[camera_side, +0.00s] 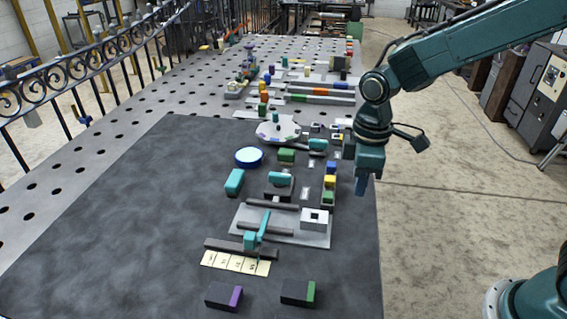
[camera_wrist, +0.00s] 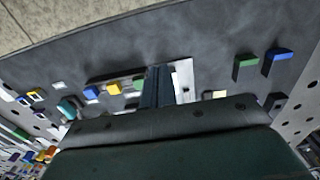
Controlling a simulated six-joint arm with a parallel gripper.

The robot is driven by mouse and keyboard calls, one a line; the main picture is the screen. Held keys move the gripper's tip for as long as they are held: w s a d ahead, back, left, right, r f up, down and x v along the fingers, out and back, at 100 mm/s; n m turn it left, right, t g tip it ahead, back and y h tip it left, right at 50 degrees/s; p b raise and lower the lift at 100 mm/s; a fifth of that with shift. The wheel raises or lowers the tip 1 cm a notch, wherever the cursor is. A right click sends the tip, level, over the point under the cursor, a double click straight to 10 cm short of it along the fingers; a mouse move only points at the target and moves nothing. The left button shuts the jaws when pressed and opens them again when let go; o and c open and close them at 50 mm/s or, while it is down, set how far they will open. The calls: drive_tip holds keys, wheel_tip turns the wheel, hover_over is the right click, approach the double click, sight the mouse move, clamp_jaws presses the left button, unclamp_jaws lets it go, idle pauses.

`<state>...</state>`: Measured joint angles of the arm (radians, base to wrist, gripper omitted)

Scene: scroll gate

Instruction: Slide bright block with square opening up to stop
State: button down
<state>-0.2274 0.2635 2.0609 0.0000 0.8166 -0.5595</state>
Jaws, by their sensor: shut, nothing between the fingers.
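The bright white block (camera_side: 314,219) with a dark square opening sits on the right part of a light grey plate (camera_side: 285,237) in the side view. Dark bars lie along the plate's upper and lower sides. My gripper (camera_side: 367,187) is shut and empty, above and to the right of the block, apart from it. In the wrist view my gripper (camera_wrist: 158,72) points at the mat and covers part of a light plate (camera_wrist: 182,74). I cannot tell the block clearly there.
A teal handle piece (camera_side: 256,232) stands left of the block, near a numbered cream strip (camera_side: 236,263). Small yellow and green blocks (camera_side: 329,183) lie just above the plate. The mat's left side is clear.

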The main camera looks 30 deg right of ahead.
sight(304, 214)
drive_tip(key=shift+f, duration=0.15)
wheel_tip(304, 214, down, 10)
drive_tip(key=shift+w+a, duration=0.8)
drive_tip(key=shift+w+a+r, duration=0.2)
drive_tip(key=shift+w+a, duration=0.4)
drive_tip(key=shift+w, duration=0.1)
drive_tip(key=shift+w+a, duration=2.5)
drive_tip(key=shift+a, duration=0.1)
drive_tip(key=shift+s+d, duration=0.15)
